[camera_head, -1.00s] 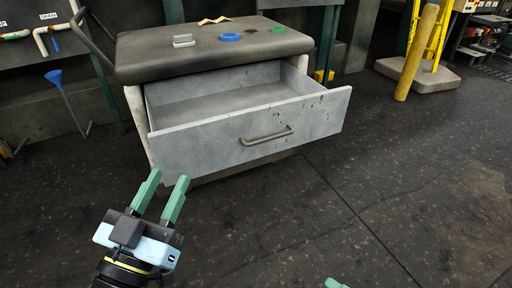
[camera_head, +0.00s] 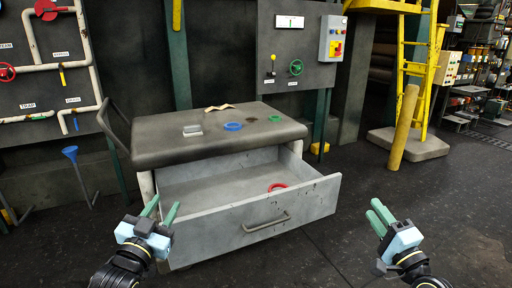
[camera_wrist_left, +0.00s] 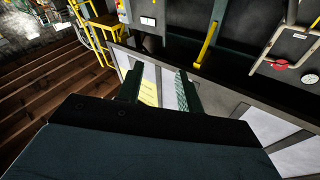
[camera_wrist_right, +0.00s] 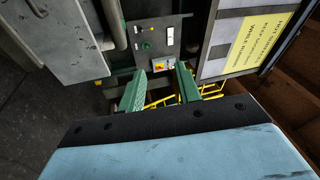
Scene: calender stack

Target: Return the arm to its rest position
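My left gripper (camera_head: 162,207) is open and empty, in front of the left side of the open drawer (camera_head: 250,215) in the head view. Its spread fingers also show in the left wrist view (camera_wrist_left: 160,82). My right gripper (camera_head: 376,208) is to the right of the drawer, apart from it. The right wrist view (camera_wrist_right: 160,82) shows its fingers spread with nothing between them. Both forearms rise from the bottom edge of the head view.
The drawer belongs to a grey cart (camera_head: 220,145) and holds a red ring (camera_head: 277,187). On the cart top are a blue ring (camera_head: 233,127), a green ring (camera_head: 275,118) and a grey block (camera_head: 192,130). A yellow post (camera_head: 404,128) stands right.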

